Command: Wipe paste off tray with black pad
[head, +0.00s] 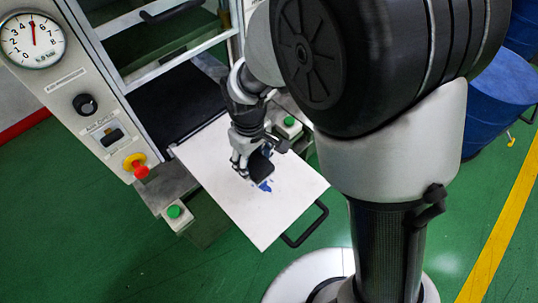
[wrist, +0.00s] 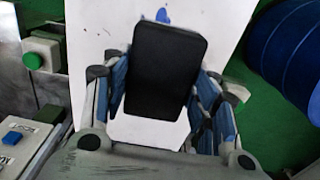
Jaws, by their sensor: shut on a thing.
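My gripper (head: 244,163) is shut on a black pad (wrist: 163,58) above the white tray (head: 230,205). The pad's broad dark face fills the space between the fingers in the wrist view. A blue paste smear (head: 265,186) shows on the tray just beside the pad in the head view. In the wrist view, blue paste (wrist: 163,15) shows just beyond the pad's far edge. The pad and gripper hide part of the tray. I cannot tell whether the pad touches the tray.
The tray sticks out of a press frame, with a black handle (head: 306,225) at its outer edge. Green buttons (head: 174,212) flank the tray. A gauge (head: 33,40) and a red knob (head: 141,171) are on the left panel. Blue drums (head: 497,100) stand at the right.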

